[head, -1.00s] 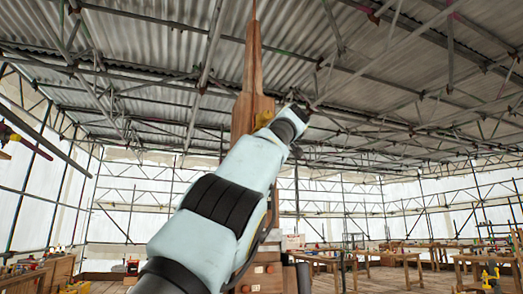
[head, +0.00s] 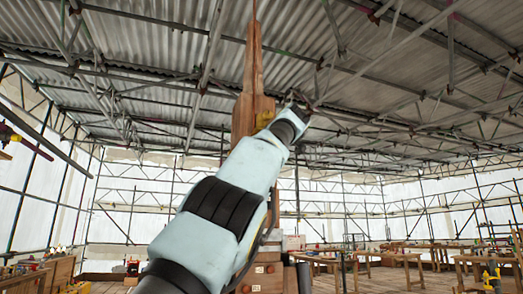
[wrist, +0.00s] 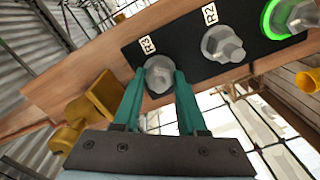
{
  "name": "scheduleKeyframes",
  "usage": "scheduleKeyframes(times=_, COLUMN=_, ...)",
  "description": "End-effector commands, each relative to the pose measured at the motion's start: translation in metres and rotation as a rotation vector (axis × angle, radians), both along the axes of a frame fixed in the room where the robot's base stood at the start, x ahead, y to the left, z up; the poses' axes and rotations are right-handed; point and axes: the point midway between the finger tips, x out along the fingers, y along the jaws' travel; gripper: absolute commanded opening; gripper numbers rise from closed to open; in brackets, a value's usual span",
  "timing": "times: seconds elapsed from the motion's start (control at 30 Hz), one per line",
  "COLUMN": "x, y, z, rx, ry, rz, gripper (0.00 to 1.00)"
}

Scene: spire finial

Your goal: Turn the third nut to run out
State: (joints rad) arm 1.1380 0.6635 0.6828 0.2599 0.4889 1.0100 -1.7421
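In the wrist view, the nut marked R3 (wrist: 158,76) is a grey hex nut on a dark plate (wrist: 187,63) fixed to a wooden beam. My gripper (wrist: 160,74) has its two teal fingers on either side of this nut, with the tips close to its sides. I cannot tell whether they press on it. The nut marked R2 (wrist: 222,45) is up and to the right, apart from the fingers. Another nut (wrist: 297,14), with a glowing green ring, is at the top right corner. In the head view my arm hides the nuts.
The wooden spire (head: 252,72) rises behind my arm in the head view. A yellow fitting (wrist: 90,108) is close left of my fingers in the wrist view. Workbenches (head: 405,258) stand at the back right. Scaffold tubes cross overhead.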

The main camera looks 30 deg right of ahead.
Motion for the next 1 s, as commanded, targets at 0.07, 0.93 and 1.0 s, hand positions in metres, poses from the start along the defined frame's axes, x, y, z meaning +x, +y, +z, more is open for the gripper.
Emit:
scheduleKeyframes(times=0.07, x=0.001, y=-0.001, z=-0.002, rx=0.003, ry=0.004, rz=0.0, gripper=0.49)
scheduleKeyframes(times=0.93, x=-0.069, y=0.007, z=-0.004, rx=-0.001, ry=-0.002, rz=-0.005, gripper=0.69)
scheduleKeyframes(times=1.0, x=-0.081, y=0.009, z=-0.004, rx=0.0, ry=-0.002, rz=-0.004, gripper=0.69)
